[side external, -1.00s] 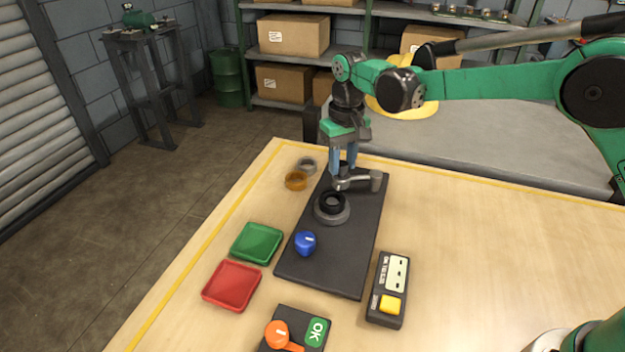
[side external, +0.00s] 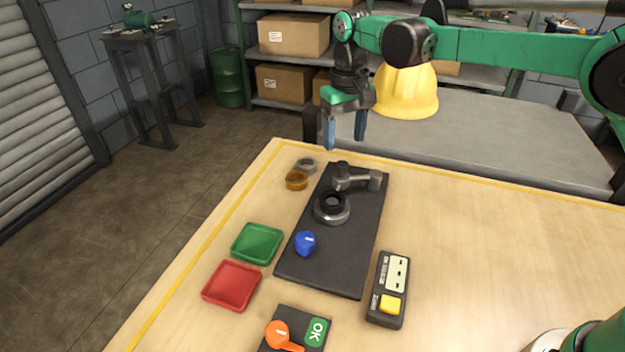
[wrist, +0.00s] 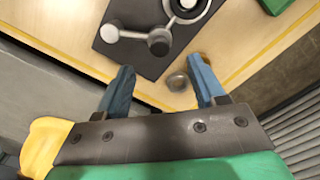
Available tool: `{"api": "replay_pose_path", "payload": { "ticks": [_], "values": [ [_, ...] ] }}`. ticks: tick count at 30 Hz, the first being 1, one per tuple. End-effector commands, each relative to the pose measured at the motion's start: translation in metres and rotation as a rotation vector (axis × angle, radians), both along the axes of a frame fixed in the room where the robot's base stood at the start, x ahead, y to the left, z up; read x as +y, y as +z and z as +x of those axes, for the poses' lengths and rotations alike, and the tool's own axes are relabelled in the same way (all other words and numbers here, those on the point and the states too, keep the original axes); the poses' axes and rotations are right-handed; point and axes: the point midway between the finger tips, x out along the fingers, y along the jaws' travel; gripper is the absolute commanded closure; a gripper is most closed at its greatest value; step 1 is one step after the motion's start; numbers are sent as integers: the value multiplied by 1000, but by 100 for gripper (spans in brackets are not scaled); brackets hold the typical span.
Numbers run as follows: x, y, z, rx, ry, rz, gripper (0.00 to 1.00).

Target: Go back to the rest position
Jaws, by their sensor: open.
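My gripper (side external: 345,131) is open and empty, raised above the far end of the black base plate (side external: 318,268). Its two blue fingers are spread apart and touch nothing. On the plate stand a grey metal lever arm (side external: 362,181), a round grey seat with a black ring (side external: 332,209) and a blue knob (side external: 305,243). In the wrist view the fingers (wrist: 163,88) are wide apart, with the lever arm (wrist: 135,34) beyond them and a grey ring (wrist: 177,82) near the right finger.
An amber ring (side external: 296,180) lies left of the plate. A yellow helmet (side external: 408,95) sits behind the gripper. The table's right side is clear.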

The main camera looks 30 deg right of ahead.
Motion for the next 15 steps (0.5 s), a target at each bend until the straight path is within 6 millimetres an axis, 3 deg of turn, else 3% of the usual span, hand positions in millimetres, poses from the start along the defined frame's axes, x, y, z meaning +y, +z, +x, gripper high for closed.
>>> {"api": "replay_pose_path", "payload": {
  "ticks": [10,15],
  "values": [
    [-1,4,-2,-9,-1,1,37],
    [-12,25,-19,-82,-3,11,37]
  ]
}}
